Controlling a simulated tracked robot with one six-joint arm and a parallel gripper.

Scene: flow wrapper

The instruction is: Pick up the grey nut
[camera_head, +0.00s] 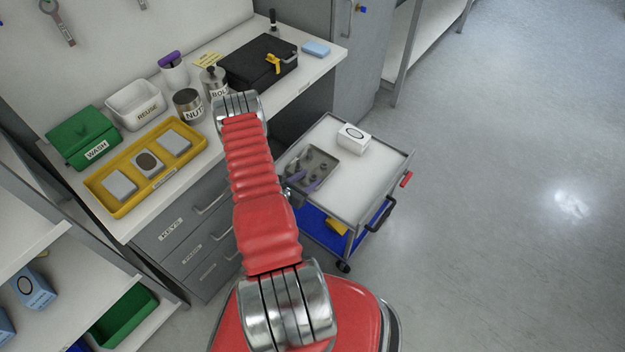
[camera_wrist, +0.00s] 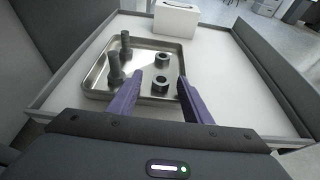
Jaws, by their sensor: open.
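Two grey nuts lie in a shallow metal tray (camera_wrist: 98,84) in the wrist view. The nearer nut (camera_wrist: 160,86) shows between the two purple fingers of my open gripper (camera_wrist: 160,79). The farther nut (camera_wrist: 162,60) lies just beyond it. Both look dark grey with a lighter top. I cannot tell how high the fingers are above the tray. In the head view the tray (camera_head: 326,172) sits on a cart, and my gripper (camera_head: 310,186) is over its near side. The parts in it are too small there to tell apart.
Two bolts stand upright in the tray's left part, the nearer bolt (camera_wrist: 115,70) close to the left finger. A white box (camera_head: 353,138) stands behind the tray on the cart top (camera_head: 345,180). The cart's right side is clear. A workbench with a yellow tray (camera_head: 128,208) stands at left.

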